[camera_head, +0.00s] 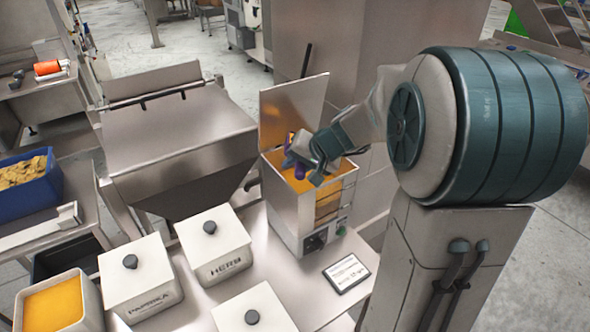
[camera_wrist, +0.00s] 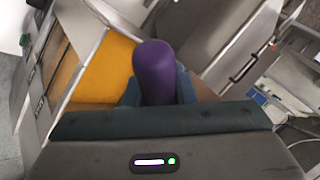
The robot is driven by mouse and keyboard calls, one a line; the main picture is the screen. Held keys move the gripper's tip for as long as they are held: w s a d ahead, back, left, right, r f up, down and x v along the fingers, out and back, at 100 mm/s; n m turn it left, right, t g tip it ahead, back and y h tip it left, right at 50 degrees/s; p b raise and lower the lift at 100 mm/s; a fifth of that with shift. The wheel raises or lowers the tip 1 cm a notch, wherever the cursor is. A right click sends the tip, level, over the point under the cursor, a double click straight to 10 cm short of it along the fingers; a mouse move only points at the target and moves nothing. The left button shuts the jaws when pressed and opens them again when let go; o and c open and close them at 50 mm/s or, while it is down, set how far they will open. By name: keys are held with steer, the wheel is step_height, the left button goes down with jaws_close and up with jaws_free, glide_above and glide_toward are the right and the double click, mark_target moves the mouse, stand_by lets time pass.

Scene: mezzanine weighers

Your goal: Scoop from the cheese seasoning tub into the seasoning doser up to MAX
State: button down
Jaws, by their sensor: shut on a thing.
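The seasoning doser (camera_head: 285,205) is a steel box with its lid (camera_head: 293,108) raised. Orange powder (camera_head: 345,180) lies inside it and shows through its side; a MAX mark cannot be read. My gripper (camera_head: 318,152) is over the open doser, shut on a purple scoop (camera_head: 299,147). In the wrist view the purple handle (camera_wrist: 155,72) stands between the fingers, with the doser's orange powder (camera_wrist: 103,68) beside it. The scoop's bowl is mostly hidden, so its load cannot be told. The open cheese seasoning tub (camera_head: 93,306), full of orange powder, stands at the lower left.
Lidded white tubs, labelled paprika (camera_head: 152,302) and herb (camera_head: 222,262), and another lidded tub (camera_head: 280,310) stand between the open tub and the doser. A small display sign (camera_head: 346,272) lies before the doser. A steel hopper (camera_head: 180,150) stands behind left.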

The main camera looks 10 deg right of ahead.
steer(key=shift+d+f+b, duration=0.1)
steer(key=shift+f+b, duration=0.1)
steer(key=shift+b, duration=0.1)
steer(key=y+b, duration=0.1)
steer(key=t+y+b, duration=0.1)
steer(key=m+y+b, duration=0.1)
steer(key=shift+s+d+r, duration=0.1)
steer(key=shift+d+r, duration=0.15)
steer(key=shift+r, duration=0.15)
steer(key=t+y, duration=0.1)
steer(key=d+r+m+t+y+b, duration=0.1)
steer(key=y, duration=0.1)
steer(key=shift+s, duration=0.15)
steer(key=shift+f+b, duration=0.1)
steer(key=shift+b, duration=0.3)
steer(key=shift+a+y+b, duration=0.1)
steer(key=shift+y+b, duration=0.3)
steer(key=shift+b, duration=0.25)
steer(key=shift+d+t+y+b, duration=0.2)
steer(key=shift+t+y+b, duration=0.25)
steer(key=shift+b, duration=0.7)
steer(key=shift+s+d+m+t+y+b, duration=0.15)
steer(key=shift+m+t+y+b, duration=0.25)
steer(key=shift+b, duration=0.45)
